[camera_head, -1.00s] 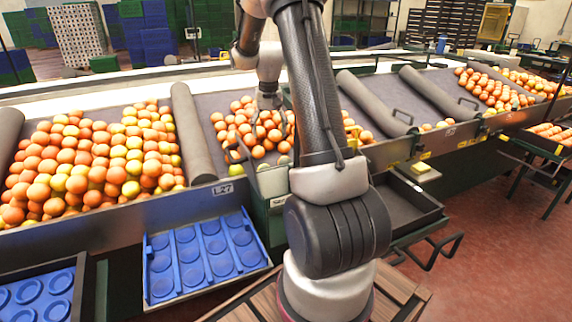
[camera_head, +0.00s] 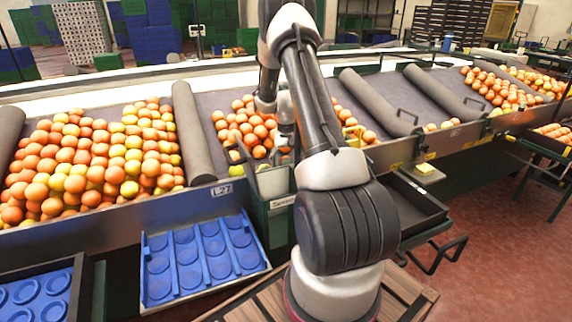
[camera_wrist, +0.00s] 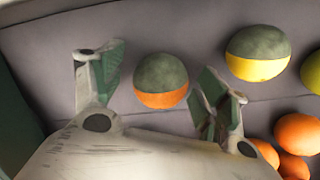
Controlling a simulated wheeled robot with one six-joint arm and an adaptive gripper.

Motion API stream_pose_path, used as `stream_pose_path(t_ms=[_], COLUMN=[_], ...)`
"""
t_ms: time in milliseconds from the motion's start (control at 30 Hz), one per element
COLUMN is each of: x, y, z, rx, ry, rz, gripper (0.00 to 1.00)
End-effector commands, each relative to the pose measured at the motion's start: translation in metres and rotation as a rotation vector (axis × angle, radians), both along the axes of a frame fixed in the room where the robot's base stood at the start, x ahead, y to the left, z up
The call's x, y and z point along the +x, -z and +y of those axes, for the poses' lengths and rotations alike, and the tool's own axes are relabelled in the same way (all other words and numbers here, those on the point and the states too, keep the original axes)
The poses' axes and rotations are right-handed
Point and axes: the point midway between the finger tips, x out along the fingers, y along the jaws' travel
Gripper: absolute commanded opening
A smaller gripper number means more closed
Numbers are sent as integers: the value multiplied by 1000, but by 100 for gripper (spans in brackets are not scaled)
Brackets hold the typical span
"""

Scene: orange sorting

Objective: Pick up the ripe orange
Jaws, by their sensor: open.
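In the wrist view, my gripper (camera_wrist: 157,66) is open, with a green-padded finger on either side of an orange fruit (camera_wrist: 161,95). That fruit is orange on its lower half and dull grey-green on its upper half. No finger visibly touches it. A yellow fruit (camera_wrist: 258,69) with a similar grey-green top lies beyond the right finger. Plain ripe-looking oranges (camera_wrist: 298,134) lie at lower right, partly cut off. In the head view, my gripper is over the middle bay, largely hidden by my arm, beside a pile of oranges (camera_head: 240,124).
A grey roller divider (camera_head: 190,130) separates the middle bay from a large pile of orange and yellow fruit (camera_head: 95,155) on the left. A blue tray (camera_head: 203,258) sits below the front edge. A dark open drawer (camera_head: 405,205) stands at right.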

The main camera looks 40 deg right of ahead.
Motion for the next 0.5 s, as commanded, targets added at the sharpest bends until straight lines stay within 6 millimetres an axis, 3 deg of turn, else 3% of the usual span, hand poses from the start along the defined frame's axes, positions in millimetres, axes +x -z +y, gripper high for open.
stream_pose_path(t_ms=[167,433,500], x=[0,0,0], y=[0,0,0], z=[0,0,0], rx=[-1,-1,-1], ry=[0,0,0], rz=[-1,-1,-1], gripper=[74,27,22])
